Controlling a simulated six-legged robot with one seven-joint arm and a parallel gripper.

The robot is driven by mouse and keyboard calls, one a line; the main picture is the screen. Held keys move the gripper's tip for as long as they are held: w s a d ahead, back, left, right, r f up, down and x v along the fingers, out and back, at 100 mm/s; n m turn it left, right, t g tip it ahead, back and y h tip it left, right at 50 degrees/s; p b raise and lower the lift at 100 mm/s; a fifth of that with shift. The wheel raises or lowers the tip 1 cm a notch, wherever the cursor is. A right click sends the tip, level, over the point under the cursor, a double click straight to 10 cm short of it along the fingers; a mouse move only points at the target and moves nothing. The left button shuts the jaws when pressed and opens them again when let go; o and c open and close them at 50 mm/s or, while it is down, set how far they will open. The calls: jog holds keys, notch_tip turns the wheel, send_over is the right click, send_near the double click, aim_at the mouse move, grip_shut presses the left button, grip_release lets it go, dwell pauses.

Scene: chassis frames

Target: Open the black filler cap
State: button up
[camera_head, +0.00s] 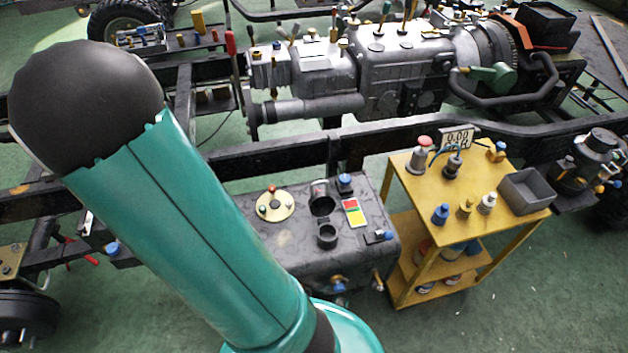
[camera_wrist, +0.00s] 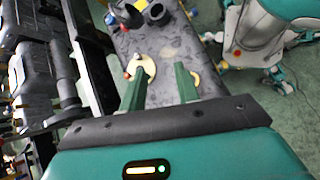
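The dark grey tank (camera_head: 290,240) stands beside the chassis rail in the head view. On its top are a taller black cylinder (camera_head: 322,198) and a shorter black ring-shaped fitting (camera_head: 327,236). I cannot tell for sure which is the filler cap. In the wrist view, black round fittings (camera_wrist: 158,14) show at the top edge, partly cut off. My gripper (camera_wrist: 159,68) has its two green fingers apart with nothing held between them. It is over the tank top, near the cream disc (camera_wrist: 148,66), with the black fittings beyond the fingertips. The head view does not show the gripper.
A cream flange (camera_head: 275,204), a blue cap (camera_head: 344,183) and a coloured label (camera_head: 355,212) share the tank top. A yellow trolley (camera_head: 470,175) with bottles and a grey bin (camera_head: 525,192) stands to the right. The black chassis rail (camera_head: 280,155) runs behind the tank.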

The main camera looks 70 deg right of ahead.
aim_at(318, 183)
jog(key=s+d+f+n+g+h, duration=0.2)
jog(key=s+d+f+g, duration=0.2)
jog(key=d+f, duration=0.3)
jog(key=s+d+f+n+g+h, duration=0.35)
jog(key=d+f, duration=0.25)
jog(key=d, duration=0.2)
jog(key=shift+m+g+y, duration=0.35)
jog(key=shift+y, duration=0.1)
jog(key=x, duration=1.4)
jog(key=shift+w+d+r, duration=0.1)
jog(key=shift+r, duration=0.1)
grip_shut()
